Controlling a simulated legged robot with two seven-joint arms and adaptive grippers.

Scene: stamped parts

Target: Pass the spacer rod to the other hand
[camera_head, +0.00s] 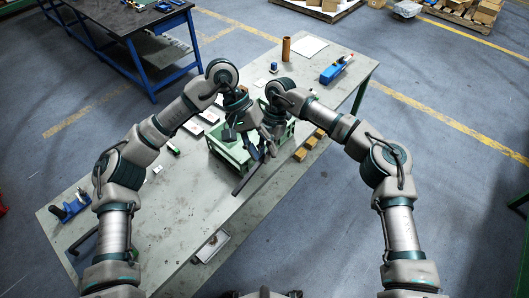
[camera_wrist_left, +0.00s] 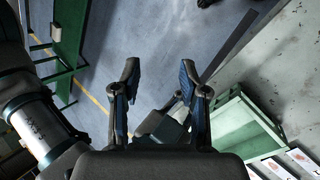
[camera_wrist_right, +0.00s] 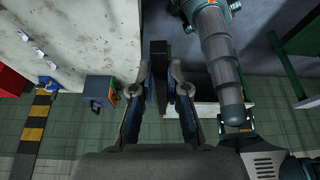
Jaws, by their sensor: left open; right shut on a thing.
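The spacer rod (camera_head: 242,184) is a long dark bar. In the head view its lower end sticks out over the table, tilted. My right gripper (camera_head: 268,141) is shut on it. In the right wrist view the rod (camera_wrist_right: 160,50) stands between the two fingers (camera_wrist_right: 162,82). In the left wrist view the rod (camera_wrist_left: 238,42) runs diagonally past the right finger. My left gripper (camera_head: 232,131) is open, close to the left of the right one. Its fingers (camera_wrist_left: 160,70) have nothing between their tips. The rod's upper part is hidden by the right gripper in the head view.
A green box (camera_head: 229,154) stands on the grey table (camera_head: 170,218) under the grippers. A brown cylinder (camera_head: 286,48), a white sheet (camera_head: 309,47) and a blue tool (camera_head: 335,70) are at the back. The table's front left is mostly clear.

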